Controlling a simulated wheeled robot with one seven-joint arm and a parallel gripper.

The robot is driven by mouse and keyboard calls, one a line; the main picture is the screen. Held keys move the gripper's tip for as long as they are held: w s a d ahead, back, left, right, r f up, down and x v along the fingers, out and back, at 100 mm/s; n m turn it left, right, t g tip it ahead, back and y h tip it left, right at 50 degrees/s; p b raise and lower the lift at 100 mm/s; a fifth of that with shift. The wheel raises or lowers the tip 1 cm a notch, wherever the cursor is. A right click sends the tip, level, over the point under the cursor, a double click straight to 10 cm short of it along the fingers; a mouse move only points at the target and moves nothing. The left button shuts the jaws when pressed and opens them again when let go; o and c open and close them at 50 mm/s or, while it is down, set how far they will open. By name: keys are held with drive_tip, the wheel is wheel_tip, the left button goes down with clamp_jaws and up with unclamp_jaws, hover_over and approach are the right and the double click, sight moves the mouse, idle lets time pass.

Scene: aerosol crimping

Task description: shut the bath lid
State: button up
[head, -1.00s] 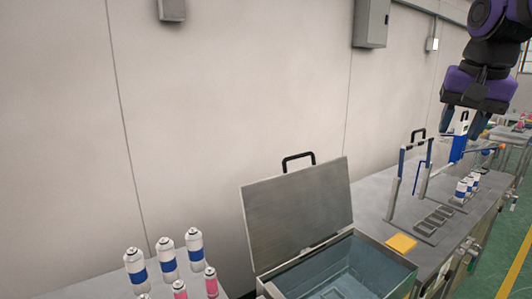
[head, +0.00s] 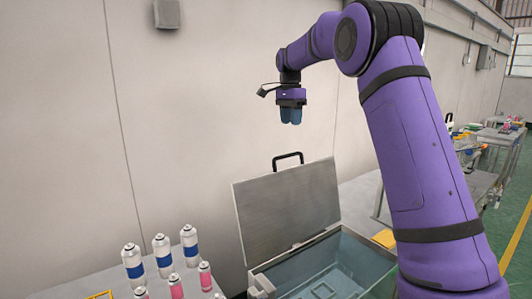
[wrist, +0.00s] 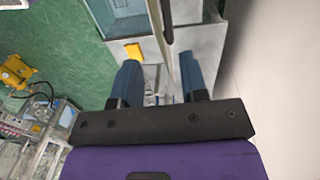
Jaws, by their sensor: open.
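The bath lid (head: 290,210) is a grey panel standing open and tilted back, with a black handle (head: 287,157) on its top edge. The bath (head: 325,270) below it is a metal tank with a bluish inside. My gripper (head: 291,120) is above the raised lid and its handle, pointing down, apart from both. In the wrist view the two blue fingers (wrist: 160,85) are spread with nothing held between them. A dark bar, which may be the handle, shows beyond them.
White and blue cans (head: 162,255) and pink cans (head: 205,275) stand on the bench left of the bath. A yellow block (head: 384,238) lies to its right, also in the wrist view (wrist: 133,51). A wall rises behind the lid.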

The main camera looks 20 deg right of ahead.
drive_tip(key=f, duration=1.1)
drive_tip(key=shift+a+f, duration=0.1)
drive_tip(key=shift+a, duration=0.2)
clamp_jaws()
